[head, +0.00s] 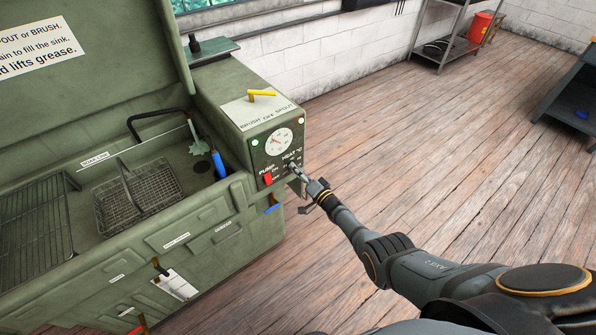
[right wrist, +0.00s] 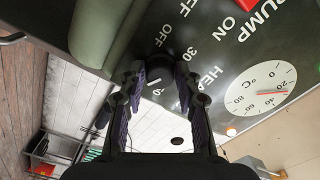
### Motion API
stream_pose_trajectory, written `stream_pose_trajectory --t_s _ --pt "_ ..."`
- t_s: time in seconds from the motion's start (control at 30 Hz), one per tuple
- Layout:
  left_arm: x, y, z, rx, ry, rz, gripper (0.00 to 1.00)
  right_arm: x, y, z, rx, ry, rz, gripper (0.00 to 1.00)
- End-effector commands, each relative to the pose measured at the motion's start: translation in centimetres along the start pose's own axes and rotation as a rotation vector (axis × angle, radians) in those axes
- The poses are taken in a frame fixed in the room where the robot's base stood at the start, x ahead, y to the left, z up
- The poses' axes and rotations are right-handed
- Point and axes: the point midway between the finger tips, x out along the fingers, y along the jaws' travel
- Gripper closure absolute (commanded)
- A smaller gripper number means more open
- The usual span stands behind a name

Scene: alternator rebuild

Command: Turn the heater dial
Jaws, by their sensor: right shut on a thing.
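The heater dial (right wrist: 158,72) is a dark round knob on the black control panel (right wrist: 215,45), beside the HEAT lettering with OFF and 30 marks. My right gripper (right wrist: 160,80) is shut on it, with one finger on each side of the knob. In the head view my right gripper (head: 297,170) reaches the lower right of the panel face on the green parts washer (head: 215,215); its fingers largely hide the dial there. My left gripper is not in view.
A white °C gauge (head: 279,140) sits above the dial. A red pump switch (head: 267,179) is close by on its left. A yellow lever (head: 262,94) tops the control box. The sink holds a wire basket (head: 140,193). Wooden floor (head: 420,150) to the right is clear.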

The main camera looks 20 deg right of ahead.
Motion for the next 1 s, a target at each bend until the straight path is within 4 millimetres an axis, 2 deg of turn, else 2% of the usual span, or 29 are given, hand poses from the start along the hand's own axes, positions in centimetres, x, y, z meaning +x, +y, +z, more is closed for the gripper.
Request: stream_pose_trajectory --t_s 0.67,0.7,0.87,1.0 --pt "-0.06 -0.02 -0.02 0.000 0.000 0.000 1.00 -0.02 0.04 0.09 0.066 -0.001 0.001 0.98" --pt "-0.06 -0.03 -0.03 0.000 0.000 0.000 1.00 -0.02 0.04 0.08 0.066 -0.001 0.001 0.66" --pt "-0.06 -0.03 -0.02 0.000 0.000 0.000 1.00 -0.02 0.03 0.06 0.065 -0.001 0.001 0.44" --pt "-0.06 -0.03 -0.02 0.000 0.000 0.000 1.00 -0.01 0.02 0.04 0.064 0.000 0.001 0.44"
